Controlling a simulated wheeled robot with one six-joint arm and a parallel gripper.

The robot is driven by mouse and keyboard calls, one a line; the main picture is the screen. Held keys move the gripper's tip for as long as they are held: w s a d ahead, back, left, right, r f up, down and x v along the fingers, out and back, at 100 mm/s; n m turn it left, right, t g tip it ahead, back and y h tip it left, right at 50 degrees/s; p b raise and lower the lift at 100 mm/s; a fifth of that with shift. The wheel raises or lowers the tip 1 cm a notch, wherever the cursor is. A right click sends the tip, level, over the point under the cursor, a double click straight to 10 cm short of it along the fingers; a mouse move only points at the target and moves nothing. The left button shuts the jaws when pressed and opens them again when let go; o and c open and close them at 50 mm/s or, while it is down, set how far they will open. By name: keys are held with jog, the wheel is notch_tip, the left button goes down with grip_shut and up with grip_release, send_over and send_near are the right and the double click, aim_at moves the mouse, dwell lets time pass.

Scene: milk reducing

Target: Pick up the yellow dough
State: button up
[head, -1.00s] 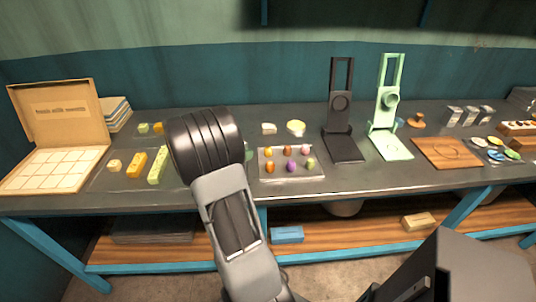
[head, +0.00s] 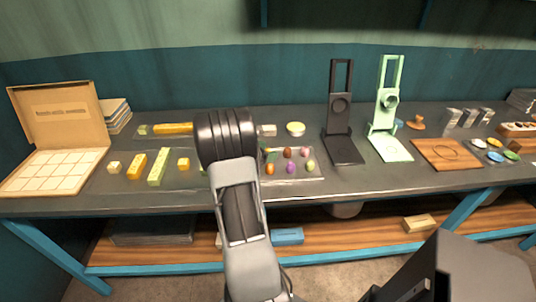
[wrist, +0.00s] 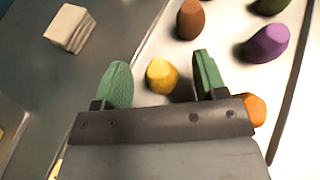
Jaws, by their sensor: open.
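The yellow dough (wrist: 161,76) is a small rounded lump on the pale tray (wrist: 222,30) in the wrist view. My gripper (wrist: 163,82) is open, with one green finger to the left of the dough and one to the right. Gaps show on both sides, so it is not gripped. In the head view, my arm's dark wrist covers the left part of the tray (head: 302,177). One green fingertip shows there, and I cannot make out the yellow dough.
Brown (wrist: 190,19), purple (wrist: 266,43) and orange (wrist: 255,109) doughs lie close to my gripper, the orange partly hidden behind it. A whitish block (wrist: 70,28) lies off the tray. A black press (head: 341,115) and a green press (head: 388,110) stand to the right.

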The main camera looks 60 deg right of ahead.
jog(key=c, duration=1)
